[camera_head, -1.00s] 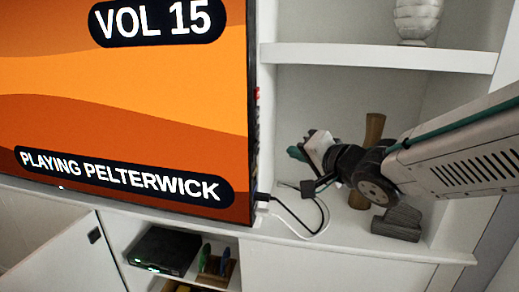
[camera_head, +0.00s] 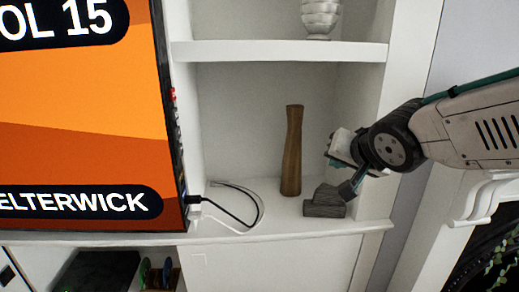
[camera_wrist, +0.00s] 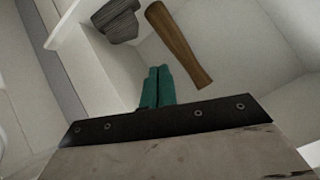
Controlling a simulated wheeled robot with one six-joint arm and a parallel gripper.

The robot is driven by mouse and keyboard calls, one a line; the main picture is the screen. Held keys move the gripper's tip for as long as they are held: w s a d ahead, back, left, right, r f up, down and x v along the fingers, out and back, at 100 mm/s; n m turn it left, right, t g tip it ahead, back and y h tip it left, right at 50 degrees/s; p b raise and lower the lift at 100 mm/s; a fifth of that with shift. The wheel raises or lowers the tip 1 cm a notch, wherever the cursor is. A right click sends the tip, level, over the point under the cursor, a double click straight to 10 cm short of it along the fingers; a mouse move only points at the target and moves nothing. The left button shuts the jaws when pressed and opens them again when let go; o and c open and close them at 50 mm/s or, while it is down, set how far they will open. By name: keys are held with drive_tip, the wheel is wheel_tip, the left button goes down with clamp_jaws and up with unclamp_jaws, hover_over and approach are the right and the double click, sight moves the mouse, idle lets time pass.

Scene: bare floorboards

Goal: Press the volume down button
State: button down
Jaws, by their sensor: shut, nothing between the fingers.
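The television (camera_head: 85,120) stands at the left in the head view, cut off by the frame. Its screen shows part of a volume readout ending in 15 and a caption bar. Small red and dark parts, perhaps buttons or ports (camera_head: 173,95), line its right side edge; their labels are too small to read. My gripper (camera_head: 333,155) is at the right, in front of the shelf recess and well apart from the television. In the wrist view its teal fingers (camera_wrist: 157,86) are together with nothing between them. The television is not in the wrist view.
A brown wooden vase (camera_head: 291,150) and a grey block-like object (camera_head: 325,201) stand on the shelf near my gripper. A cable (camera_head: 245,205) loops beside the television. A shelf board (camera_head: 280,52) holding a pale vase (camera_head: 320,18) is above. A fireplace surround (camera_head: 440,215) is at the right.

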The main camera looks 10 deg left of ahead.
drive_tip(key=s+d+f+g+h, duration=0.25)
drive_tip(key=s+d, duration=0.45)
drive_tip(key=d, duration=0.4)
drive_tip(key=s+d+f+n+g, duration=0.1)
drive_tip(key=s+d+g, duration=0.2)
drive_tip(key=s, duration=0.7)
drive_tip(key=s+d+f+g, duration=0.2)
drive_tip(key=s+d+g, duration=0.1)
drive_tip(key=s, duration=0.6)
drive_tip(key=shift+s+d+n+h, duration=0.4)
drive_tip(key=shift+d+h, duration=0.05)
drive_tip(key=shift+d, duration=0.1)
drive_tip(key=shift+a, duration=0.15)
